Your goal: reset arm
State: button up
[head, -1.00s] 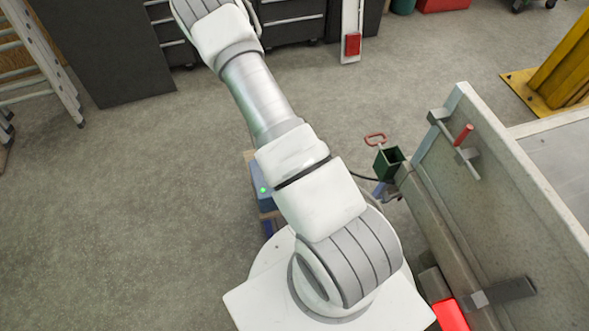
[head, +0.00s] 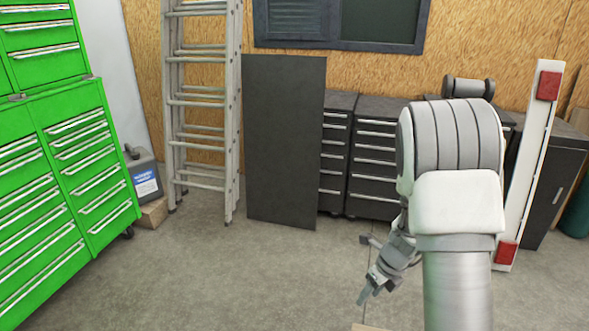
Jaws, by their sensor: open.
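My arm stands at the right of the head view, with its elbow raised and bent. My gripper (head: 364,295) hangs low behind the upper arm, left of it, and points down and to the left over the concrete floor. It is open, and I see nothing held between its fingers. The fingers are small in the picture. Part of my forearm is hidden behind the upper arm.
A green tool cabinet (head: 65,170) fills the left side. A ladder (head: 200,100), a black panel (head: 284,140) and dark drawer cabinets (head: 375,150) line the back. A white bar with red ends (head: 527,160) leans at right. The floor (head: 250,275) between is clear.

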jog(key=s+a+r+n+t+p, duration=0.1)
jog(key=s+a+r+n, duration=0.15)
jog(key=r+n, duration=0.4)
jog(key=s+a+r+n+p, duration=0.1)
jog(key=s+a+r+n, duration=0.15)
jog(key=r, duration=0.65)
jog(key=s+a+r+n+t+p, duration=0.1)
jog(key=s+r+n, duration=0.2)
jog(key=r+n, duration=0.35)
jog(key=s+r+n+t+h+p, duration=0.1)
jog(key=s+r+n+h+p, duration=0.1)
jog(key=s+r+n, duration=1)
jog(key=shift+s+d+r+n+t, duration=0.2)
jog(key=shift+s+d+n+t, duration=0.25)
jog(key=shift+s+n, duration=0.7)
jog(key=shift+d, duration=0.15)
